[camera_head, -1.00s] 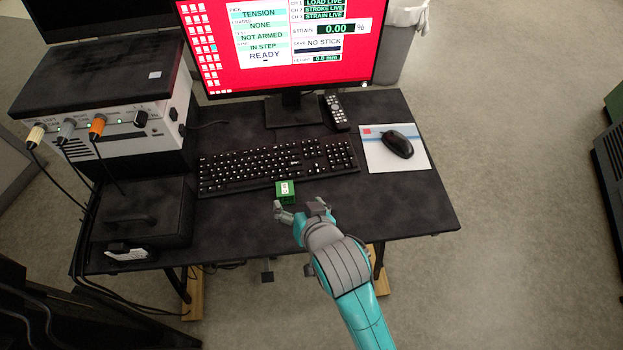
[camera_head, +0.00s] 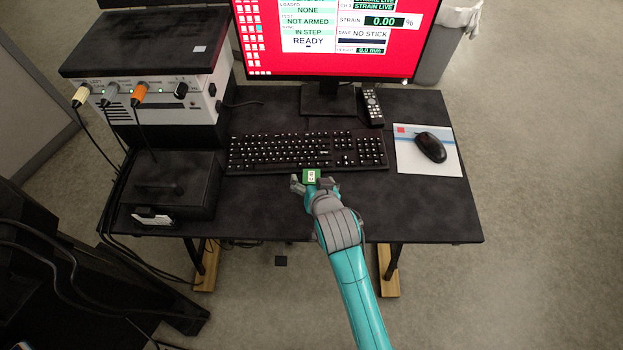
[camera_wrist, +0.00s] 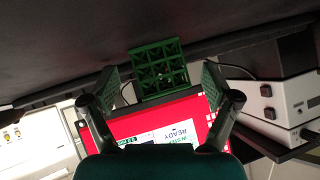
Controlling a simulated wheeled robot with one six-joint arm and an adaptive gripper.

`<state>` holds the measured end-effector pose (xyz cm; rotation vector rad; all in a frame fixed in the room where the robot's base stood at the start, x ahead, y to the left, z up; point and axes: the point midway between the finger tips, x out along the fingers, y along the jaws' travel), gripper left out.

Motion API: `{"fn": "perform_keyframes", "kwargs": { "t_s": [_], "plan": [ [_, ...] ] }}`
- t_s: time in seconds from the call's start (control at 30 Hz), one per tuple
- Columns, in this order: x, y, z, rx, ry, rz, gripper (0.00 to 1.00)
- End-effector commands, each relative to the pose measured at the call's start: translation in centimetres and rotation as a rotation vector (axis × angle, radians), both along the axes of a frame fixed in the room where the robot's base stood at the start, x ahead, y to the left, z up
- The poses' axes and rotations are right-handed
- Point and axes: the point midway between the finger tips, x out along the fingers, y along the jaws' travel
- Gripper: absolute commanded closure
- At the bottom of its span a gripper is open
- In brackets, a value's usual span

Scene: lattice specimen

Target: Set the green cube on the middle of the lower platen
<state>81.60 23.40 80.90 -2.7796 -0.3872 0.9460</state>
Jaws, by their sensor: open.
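The green cube (camera_head: 311,175) stands on the dark desk, in front of the keyboard. In the wrist view it shows as an open green lattice block (camera_wrist: 157,69), ahead of the fingers and between their lines. My gripper (camera_head: 313,184) is open at the cube's near side, with a fingertip towards each side of it. In the wrist view my gripper's two fingers (camera_wrist: 160,84) are spread wide, with gaps visible between them and the cube. The lower platen is not recognisable in any view.
The keyboard (camera_head: 305,151) lies just behind the cube. A monitor (camera_head: 335,45), a remote (camera_head: 372,107) and a mouse (camera_head: 431,147) on a pad are further back and right. A control box (camera_head: 160,98) and a black case (camera_head: 170,187) stand left. The desk (camera_head: 430,210) is clear at right front.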

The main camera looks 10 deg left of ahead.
Motion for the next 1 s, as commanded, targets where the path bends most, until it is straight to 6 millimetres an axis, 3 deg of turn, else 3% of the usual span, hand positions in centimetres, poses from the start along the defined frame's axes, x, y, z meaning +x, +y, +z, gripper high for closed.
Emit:
{"fn": "perform_keyframes", "kwargs": {
  "t_s": [0.23, 0.5, 0.57, 0.6, 0.83, 1.0],
  "plan": [
    [0.1, 0.0, 0.0, 0.0, -0.001, 0.0, 0.15],
    [0.1, 0.0, -0.1, 0.0, 0.0, 0.0, 0.83],
    [0.1, 0.0, -0.1, 0.0, 0.0, 0.0, 0.83],
    [0.1, 0.0, -0.1, 0.0, 0.0, 0.0, 0.88],
    [0.1, 0.0, 0.1, 0.0, 0.001, 0.0, 0.88],
    [0.2, 0.1, 2.1, 0.002, -0.003, -0.001, 0.88]
  ]
}}
